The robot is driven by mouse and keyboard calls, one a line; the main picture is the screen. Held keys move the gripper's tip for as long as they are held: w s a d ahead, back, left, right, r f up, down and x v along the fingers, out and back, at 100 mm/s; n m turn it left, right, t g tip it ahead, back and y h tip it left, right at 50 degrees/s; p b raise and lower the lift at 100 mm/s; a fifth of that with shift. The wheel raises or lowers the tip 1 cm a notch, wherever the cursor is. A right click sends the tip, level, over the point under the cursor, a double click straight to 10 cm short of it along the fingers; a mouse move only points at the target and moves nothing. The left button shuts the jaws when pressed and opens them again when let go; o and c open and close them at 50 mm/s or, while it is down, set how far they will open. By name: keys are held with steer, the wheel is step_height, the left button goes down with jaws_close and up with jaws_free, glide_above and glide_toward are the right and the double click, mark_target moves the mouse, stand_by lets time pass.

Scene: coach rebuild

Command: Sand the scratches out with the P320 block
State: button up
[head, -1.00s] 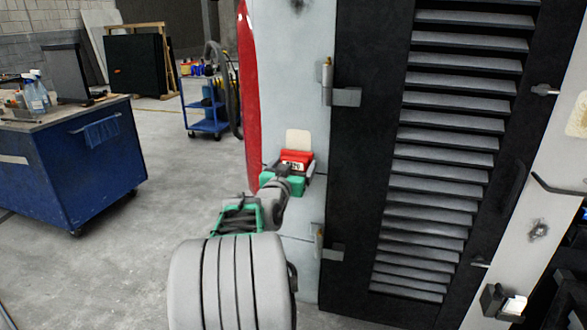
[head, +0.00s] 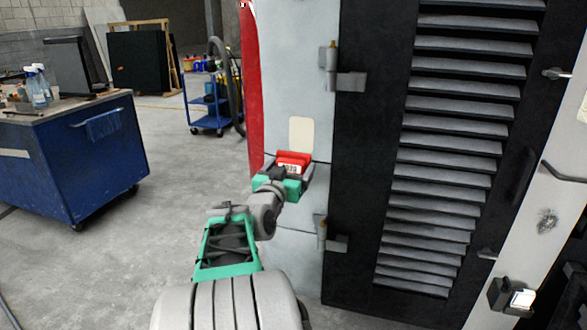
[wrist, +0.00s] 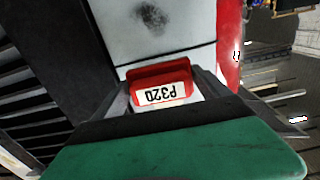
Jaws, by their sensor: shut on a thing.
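The block is in front of the pale grey panel (head: 290,60), just below a cream patch (head: 301,132). I cannot tell whether it touches the panel. In the wrist view a dark scuffed spot (wrist: 151,16) shows on the pale panel, beyond the block and apart from it. The block's working face is hidden.
A black louvred door (head: 365,170) with protruding hinges (head: 345,82) stands right of the panel. A red strip (head: 252,90) edges it on the left. A blue cabinet (head: 80,165) and a blue trolley (head: 207,110) stand left, with clear floor between. A small bracket (head: 510,296) sits lower right.

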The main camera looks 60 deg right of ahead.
steer(key=shift+s+a+b, duration=0.15)
steer(key=shift+a+b, duration=0.15)
steer(key=shift+a, duration=0.45)
steer(key=shift+s+a+b, duration=0.1)
steer(key=shift+a+b, duration=0.2)
steer(key=shift+a, duration=0.4)
